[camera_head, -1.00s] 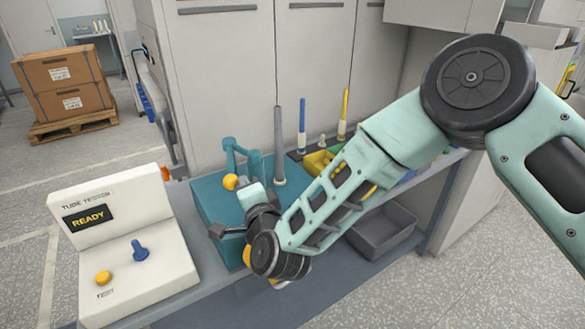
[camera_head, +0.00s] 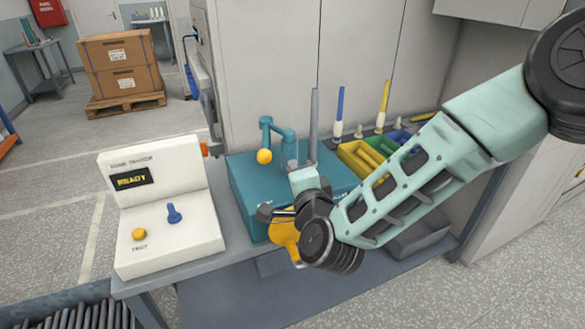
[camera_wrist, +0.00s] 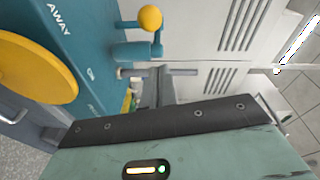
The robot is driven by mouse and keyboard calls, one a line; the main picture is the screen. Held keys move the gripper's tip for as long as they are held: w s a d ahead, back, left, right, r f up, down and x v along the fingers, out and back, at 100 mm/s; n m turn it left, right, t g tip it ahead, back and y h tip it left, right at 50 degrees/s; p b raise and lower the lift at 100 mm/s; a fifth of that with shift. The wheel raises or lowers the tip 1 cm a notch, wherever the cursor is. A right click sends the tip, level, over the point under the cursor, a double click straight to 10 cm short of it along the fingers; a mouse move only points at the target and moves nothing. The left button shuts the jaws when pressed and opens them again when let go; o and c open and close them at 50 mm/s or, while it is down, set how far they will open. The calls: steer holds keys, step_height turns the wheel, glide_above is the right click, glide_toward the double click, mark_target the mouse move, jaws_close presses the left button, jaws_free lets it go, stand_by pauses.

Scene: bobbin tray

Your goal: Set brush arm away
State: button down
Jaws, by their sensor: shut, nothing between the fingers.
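The brush arm (camera_head: 279,131) is a bent teal bar with a yellow ball knob (camera_head: 264,156), standing on top of a teal machine box (camera_head: 241,185). The knob also shows at the top of the wrist view (camera_wrist: 150,18), beside the box face, which carries the word AWAY (camera_wrist: 60,20). A yellow disc (camera_head: 283,236) on the box front is partly hidden by my wrist.
A white tube tester (camera_head: 160,205) reading READY, with a blue peg and yellow button, stands left of the box. A grey spindle (camera_head: 314,115) rises behind it. Coloured trays (camera_head: 362,160) lie to the right. Cabinets close off the back.

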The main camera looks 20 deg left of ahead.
steer(key=v, duration=0.2)
steer(key=b+v, duration=0.1)
steer(key=v, duration=0.2)
steer(key=shift+s+a, duration=0.2)
steer(key=shift+s, duration=0.4)
steer(key=s+d+n+g+h, duration=0.4)
steer(key=s+d+n+g, duration=0.3)
steer(key=s+d, duration=0.3)
steer(key=s+d+n+g+h, duration=0.4)
steer(key=s+d+n+g, duration=0.3)
steer(key=d, duration=1.1)
steer(key=s+n, duration=0.3)
steer(key=s, duration=0.1)
steer(key=shift+r+g+h, duration=0.3)
steer(key=shift+r+g, duration=0.05)
steer(key=shift+g, duration=0.05)
